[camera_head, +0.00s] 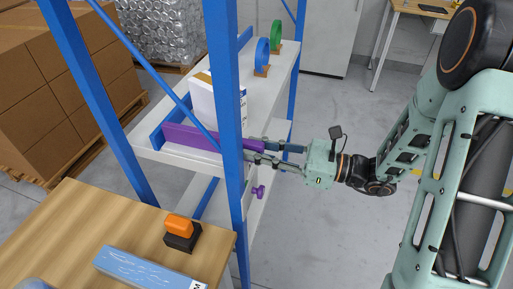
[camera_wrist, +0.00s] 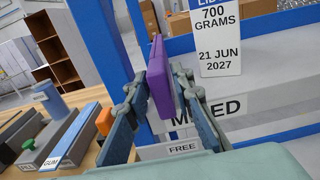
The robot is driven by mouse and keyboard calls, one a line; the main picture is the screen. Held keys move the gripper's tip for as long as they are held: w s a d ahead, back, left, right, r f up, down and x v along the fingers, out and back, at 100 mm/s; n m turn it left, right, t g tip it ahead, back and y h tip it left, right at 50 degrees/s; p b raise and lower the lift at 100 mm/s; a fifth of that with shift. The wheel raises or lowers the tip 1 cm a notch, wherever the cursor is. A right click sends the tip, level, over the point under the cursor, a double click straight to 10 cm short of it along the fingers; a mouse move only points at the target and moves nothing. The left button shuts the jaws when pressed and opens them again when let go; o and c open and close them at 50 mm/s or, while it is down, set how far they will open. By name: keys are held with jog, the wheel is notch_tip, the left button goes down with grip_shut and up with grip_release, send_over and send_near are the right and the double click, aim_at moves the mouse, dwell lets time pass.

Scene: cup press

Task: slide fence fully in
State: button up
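The fence appears to be the long purple bar (camera_head: 190,138) lying along the front of the shelf, beside a tall white box (camera_head: 203,100). In the wrist view the purple bar (camera_wrist: 159,78) shows its near end between my two fingertips. My gripper (camera_head: 262,151) reaches in from the right, past the blue post. Its fingers (camera_wrist: 160,85) stand well apart around the bar's end. The right finger looks close to the bar, and a small gap shows at the left finger. Whether either finger touches it is unclear. A blue post hides part of the fence in the head view.
A blue upright post (camera_head: 228,120) stands close to the fingers. A purple knob (camera_head: 257,191) sits below them. Green and blue rings (camera_head: 262,57) stand farther back on the shelf. A wooden table (camera_head: 75,235) holds an orange-and-black block (camera_head: 181,230) and a blue box.

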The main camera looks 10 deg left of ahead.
jog(key=shift+a, duration=0.2)
grip_shut()
jog(key=shift+w, duration=0.1)
